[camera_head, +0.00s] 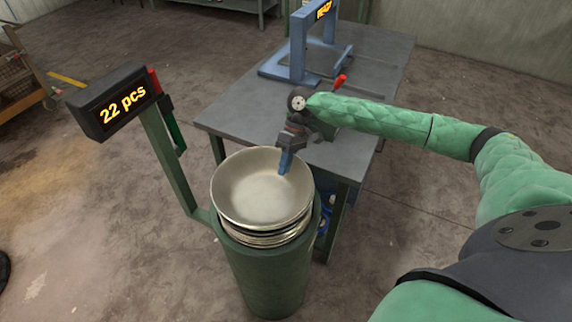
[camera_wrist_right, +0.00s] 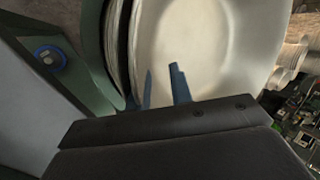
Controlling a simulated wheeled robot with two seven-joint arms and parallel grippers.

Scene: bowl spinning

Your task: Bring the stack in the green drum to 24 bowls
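A wide pale metal bowl (camera_head: 262,188) is over the green drum (camera_head: 265,270), slightly tilted, with a dark gap between it and the bowl stack (camera_head: 268,240) in the drum's mouth. My right gripper (camera_head: 285,163) is at the bowl's far right rim, one blue finger inside the bowl and the other hidden behind the wall. In the right wrist view the gripper's two blue fingers (camera_wrist_right: 164,88) straddle the wall of the bowl (camera_wrist_right: 210,45), with the stack edges (camera_wrist_right: 118,45) at left. It appears shut on the bowl. The left gripper is out of view.
A display on a post (camera_head: 122,105) beside the drum reads 22 pcs. A grey table (camera_head: 240,115) stands behind the drum and carries a blue frame (camera_head: 298,50) with a lit sign. The floor left of the drum is open.

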